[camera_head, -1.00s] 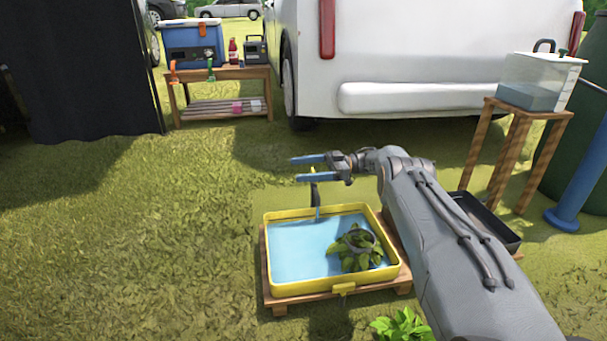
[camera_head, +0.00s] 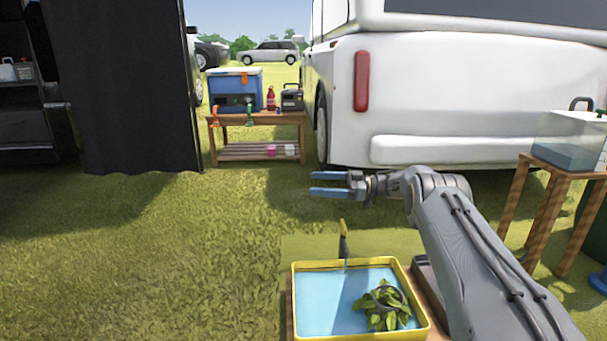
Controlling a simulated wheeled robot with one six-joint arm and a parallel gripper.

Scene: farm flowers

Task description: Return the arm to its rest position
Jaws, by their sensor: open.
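My gripper (camera_head: 330,182) has two blue fingers pointing left, with a clear gap between them. It is open and empty, held in the air above and behind the yellow tray as seen in the head view. My grey arm (camera_head: 470,235) reaches up from the lower right, bent at the elbow. The yellow tray (camera_head: 427,322) holds blue water, and a leafy green plant (camera_head: 383,308) sits in its right part. A thin tool with a yellow and black handle (camera_head: 343,240) stands upright at the tray's far edge, below the gripper and apart from it.
A wooden bench (camera_head: 258,119) bears a blue cooler (camera_head: 235,90), a red bottle (camera_head: 271,98) and a dark box. A white van (camera_head: 450,95) stands behind. A water container (camera_head: 570,140) sits on a wooden stand at right. A black curtain (camera_head: 120,90) hangs left. Grass at left is clear.

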